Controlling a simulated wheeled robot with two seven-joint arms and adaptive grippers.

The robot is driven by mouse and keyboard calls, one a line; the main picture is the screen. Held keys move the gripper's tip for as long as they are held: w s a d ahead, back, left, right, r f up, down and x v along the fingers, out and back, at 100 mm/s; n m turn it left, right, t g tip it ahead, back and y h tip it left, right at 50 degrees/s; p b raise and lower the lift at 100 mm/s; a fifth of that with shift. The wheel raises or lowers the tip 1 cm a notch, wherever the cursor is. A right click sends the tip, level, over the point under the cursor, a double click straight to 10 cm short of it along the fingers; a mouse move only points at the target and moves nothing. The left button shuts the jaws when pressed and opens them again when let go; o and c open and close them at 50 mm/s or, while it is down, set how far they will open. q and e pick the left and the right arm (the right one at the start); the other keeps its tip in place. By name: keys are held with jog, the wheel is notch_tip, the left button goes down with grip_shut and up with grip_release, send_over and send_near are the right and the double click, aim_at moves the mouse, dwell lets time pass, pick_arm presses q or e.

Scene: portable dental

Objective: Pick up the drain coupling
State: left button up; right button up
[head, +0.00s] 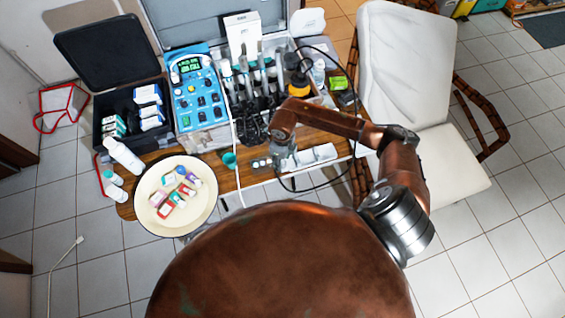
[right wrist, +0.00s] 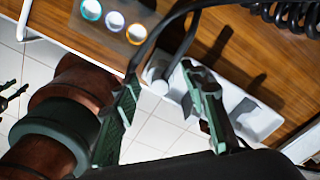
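A pale, short, round-ended piece (right wrist: 156,82), which looks like the drain coupling, lies at the end of a white tray-like holder (right wrist: 248,112) near the table's front edge. In the right wrist view it sits between and beyond my right gripper's fingers (right wrist: 165,108). The fingers are apart with a gap between them, and nothing is held. In the head view my right gripper (head: 284,158) hangs low by the left end of this holder (head: 318,155). The coupling is not clear there. A dark finger-like shape at the wrist view's left edge may be my left gripper (right wrist: 12,92).
A black cable crosses close to the right gripper. A strip with coloured rings (right wrist: 115,21) lies beside it. A round cream tray (head: 150,215) with small boxes, a blue device (head: 197,88) and an open black case (head: 108,65) crowd the table. A white chair (head: 405,70) stands right.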

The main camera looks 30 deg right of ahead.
jog(key=c, duration=0.9)
jog(key=shift+c, duration=0.2)
